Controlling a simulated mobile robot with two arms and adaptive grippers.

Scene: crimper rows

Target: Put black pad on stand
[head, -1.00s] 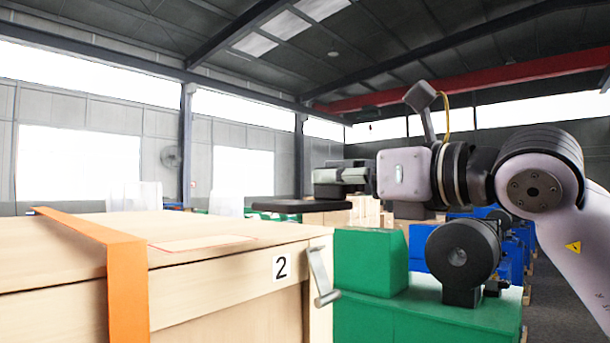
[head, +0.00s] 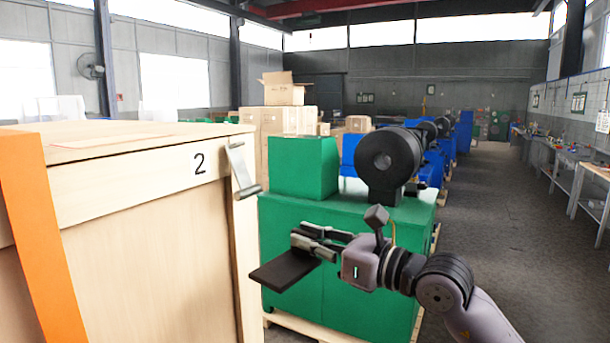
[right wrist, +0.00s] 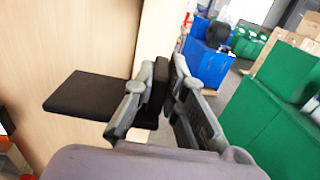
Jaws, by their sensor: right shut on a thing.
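The black pad (head: 284,270) is a flat dark plate. My right gripper (head: 306,240) is shut on its edge and holds it in the air, between the wooden crate and the green machine in the head view. The pad sticks out to the left and looks tilted there. In the right wrist view the pad (right wrist: 88,96) extends left from between the fingers of the right gripper (right wrist: 168,84), beside a pale wooden wall. My left gripper is out of view. I cannot make out which thing is the stand.
A green machine (head: 330,235) with a black round part (head: 388,160) stands behind my gripper. The aisle floor (head: 490,220) at right is clear.

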